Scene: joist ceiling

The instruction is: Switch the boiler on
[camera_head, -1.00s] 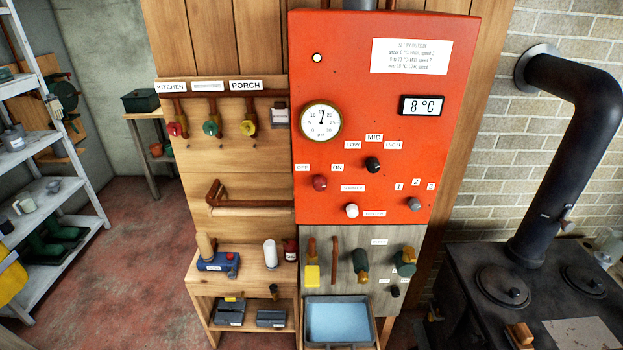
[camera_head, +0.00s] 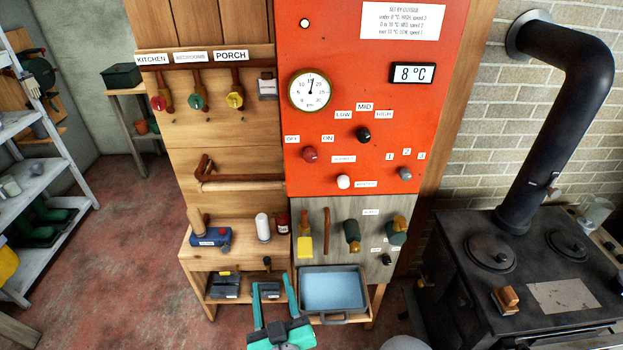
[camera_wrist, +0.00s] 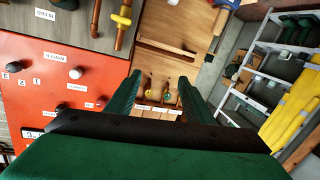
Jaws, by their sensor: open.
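The red boiler panel (camera_head: 440,130) stands upright in the middle of the head view. Its red knob (camera_head: 309,155) sits below and between the OFF and ON labels. A black knob (camera_head: 363,133) is under LOW, MID and HIGH, a grey knob (camera_head: 404,173) is near 1, 2, 3, and a white knob (camera_head: 343,181) is lower. The display (camera_head: 412,74) reads 8 °C. My gripper (camera_head: 273,288) is open and empty, low in front of the bench, apart from the panel. In the wrist view my gripper's fingers (camera_wrist: 160,85) are spread, with the red panel (camera_wrist: 30,105) at left, upside down.
Below the panel are a grey board with valves (camera_head: 353,235) and a blue-bottomed tray (camera_head: 333,270). A wooden bench (camera_head: 250,256) holds tools at left. A black stove (camera_head: 530,285) with a flue stands at right. Metal shelving (camera_head: 50,200) is at far left, with open floor between.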

